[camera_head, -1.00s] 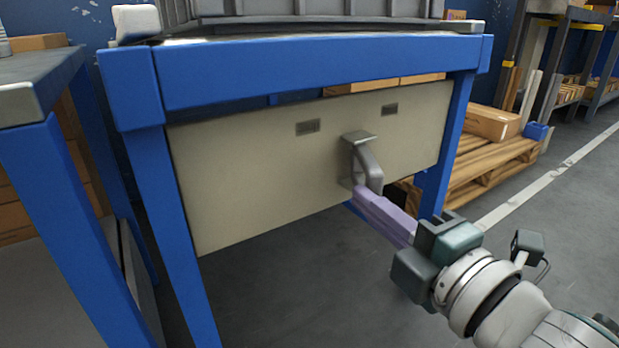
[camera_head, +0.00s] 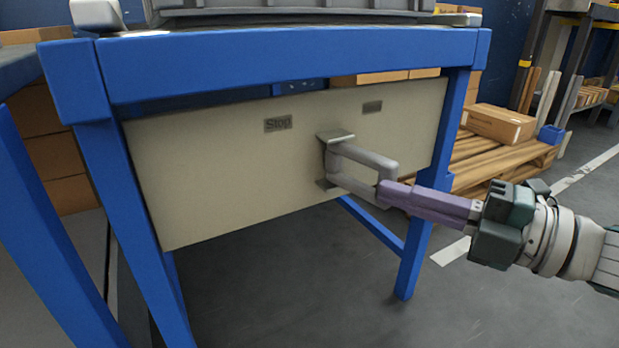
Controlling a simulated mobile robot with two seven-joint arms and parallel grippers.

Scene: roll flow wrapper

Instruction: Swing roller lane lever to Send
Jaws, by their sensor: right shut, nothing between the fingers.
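The grey lever (camera_head: 362,158) is a U-shaped handle mounted on the beige panel (camera_head: 220,180) of the blue-framed lane. It sticks out from the panel and points to the right. A label reading "Stop" (camera_head: 278,123) is on the panel, up and left of the lever. A second label (camera_head: 372,107), too small to read, is up and right of it. My right gripper (camera_head: 388,193) has its purple fingers shut with nothing between them. Their tips are at the outer end of the lever; I cannot tell whether they touch it. My left gripper is not in view.
The blue frame (camera_head: 290,62) has legs on both sides of the panel. A wooden pallet (camera_head: 490,165) with a cardboard box (camera_head: 499,123) is behind at right. Another blue-legged table (camera_head: 40,210) stands at left. The floor in front is clear.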

